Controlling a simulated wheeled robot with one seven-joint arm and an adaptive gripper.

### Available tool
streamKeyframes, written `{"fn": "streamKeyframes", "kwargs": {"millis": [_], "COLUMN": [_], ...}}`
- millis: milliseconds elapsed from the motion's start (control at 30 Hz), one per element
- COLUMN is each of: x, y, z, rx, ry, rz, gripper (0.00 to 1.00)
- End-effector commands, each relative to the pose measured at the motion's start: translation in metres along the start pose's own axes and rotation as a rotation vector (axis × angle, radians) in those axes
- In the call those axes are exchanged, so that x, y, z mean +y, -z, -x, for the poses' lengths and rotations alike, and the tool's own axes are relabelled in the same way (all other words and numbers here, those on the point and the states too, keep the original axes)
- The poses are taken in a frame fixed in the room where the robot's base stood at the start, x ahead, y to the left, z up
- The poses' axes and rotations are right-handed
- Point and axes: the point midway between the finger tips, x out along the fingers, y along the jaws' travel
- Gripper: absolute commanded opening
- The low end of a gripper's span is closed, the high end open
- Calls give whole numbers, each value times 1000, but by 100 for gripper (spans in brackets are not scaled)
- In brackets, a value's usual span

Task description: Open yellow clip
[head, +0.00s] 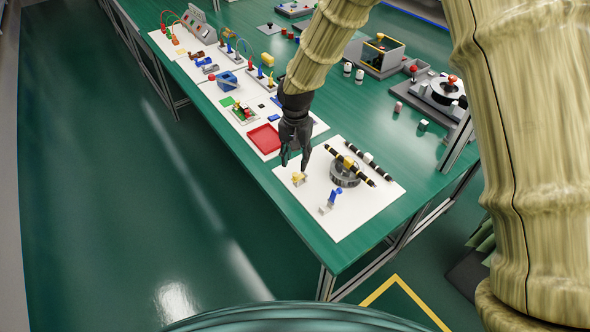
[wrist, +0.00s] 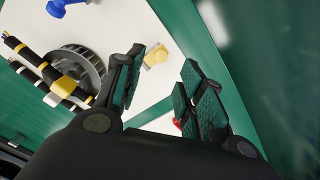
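My gripper (head: 294,163) points down just above and behind the yellow clip in the head view. In the wrist view the fingers (wrist: 160,88) are spread apart, with nothing held between them.
The blue clip (head: 333,198) stands near the board's front. A grey round part (head: 344,174) and black rods with yellow bands (head: 366,160) lie to the right. A red tray (head: 264,139) lies behind on another board. The table edge (head: 290,218) is close on the left.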

Motion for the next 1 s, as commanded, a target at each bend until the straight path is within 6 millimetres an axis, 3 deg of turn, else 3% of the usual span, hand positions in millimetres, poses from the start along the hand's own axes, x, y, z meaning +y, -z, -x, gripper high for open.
{"fn": "streamKeyframes", "kwargs": {"millis": [300, 500, 933, 1000], "x": [-2, -3, -3, -3], "y": [-1, -1, -2, -1], "z": [-41, -57, -64, -64], "rx": [-1, 0, 0, 1], "ry": [0, 1, 1, 1], "rz": [4, 5, 6, 6], "gripper": [38, 38, 38, 28]}}
